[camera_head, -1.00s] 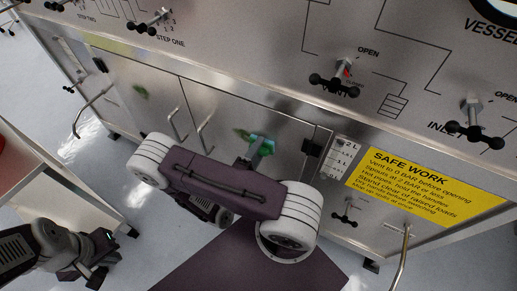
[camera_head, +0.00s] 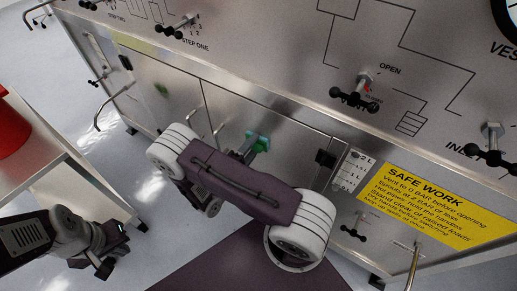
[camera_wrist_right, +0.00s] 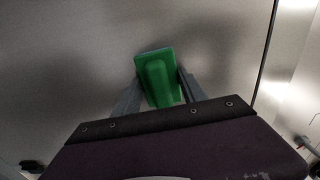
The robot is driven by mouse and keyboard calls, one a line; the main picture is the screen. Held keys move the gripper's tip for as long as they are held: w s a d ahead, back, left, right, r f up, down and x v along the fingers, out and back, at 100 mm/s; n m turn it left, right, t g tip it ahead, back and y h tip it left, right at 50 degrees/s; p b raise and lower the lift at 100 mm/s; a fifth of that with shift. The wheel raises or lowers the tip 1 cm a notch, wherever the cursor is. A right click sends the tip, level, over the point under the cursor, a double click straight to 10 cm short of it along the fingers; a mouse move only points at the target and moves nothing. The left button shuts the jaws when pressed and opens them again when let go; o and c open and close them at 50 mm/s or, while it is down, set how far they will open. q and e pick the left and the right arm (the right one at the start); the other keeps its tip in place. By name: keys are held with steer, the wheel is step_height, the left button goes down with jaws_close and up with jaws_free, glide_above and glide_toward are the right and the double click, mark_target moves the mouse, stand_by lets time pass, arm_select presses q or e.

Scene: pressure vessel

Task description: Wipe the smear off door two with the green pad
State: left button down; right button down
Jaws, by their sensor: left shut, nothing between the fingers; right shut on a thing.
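The green pad (camera_head: 256,142) is in my right gripper (camera_head: 247,153), against or very near the right-hand lower door (camera_head: 288,146). In the right wrist view the pad (camera_wrist_right: 159,78) sits between the two fingers in front of grey metal; I cannot tell whether it touches. No smear shows on the bare part of this door; the patch behind the pad and my arm is hidden. A faint green smear (camera_head: 161,90) is on the left-hand lower door (camera_head: 150,75). My left gripper (camera_head: 105,267) is shut and empty, low at the left, away from the doors.
Door handles (camera_head: 193,119) stick out close to my right arm. A black latch (camera_head: 326,158) and a yellow safety sign (camera_head: 440,208) are to the right. Valve knobs (camera_head: 355,95) stand out above. A white table (camera_head: 50,165) with a red object (camera_head: 12,125) is at the left.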

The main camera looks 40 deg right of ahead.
mark_target(265, 147)
steer(key=shift+w+a+r+p, duration=0.15)
steer(key=shift+w+r+p, duration=0.25)
steer(key=shift+p, duration=0.8)
steer(key=shift+s+f, duration=0.1)
steer(key=shift+s, duration=0.25)
steer(key=shift+s+d+p, duration=0.25)
steer(key=shift+s+d, duration=0.05)
steer(key=shift+s, duration=0.3)
steer(key=shift+s+d+p, duration=0.25)
steer(key=shift+s+p, duration=0.05)
steer(key=shift+s, duration=0.3)
steer(key=shift+s+d+p, duration=0.25)
steer(key=shift+s+d, duration=0.05)
steer(key=shift+s, duration=0.3)
steer(key=shift+s+d+p, duration=0.2)
steer(key=shift+s+d, duration=0.1)
steer(key=shift+s, duration=0.35)
steer(key=shift+s+d+p, duration=0.15)
steer(key=shift+s+d, duration=0.1)
steer(key=shift+s, duration=0.35)
steer(key=shift+s+d+p, duration=0.2)
steer(key=shift+s+d, duration=0.1)
steer(key=shift+s, duration=0.35)
steer(key=shift+a, duration=0.1)
steer(key=shift+w, duration=0.15)
steer(key=shift+w+a, duration=0.35)
steer(key=shift+w, duration=0.5)
steer(key=shift+w+a, duration=0.35)
steer(key=shift+w, duration=0.5)
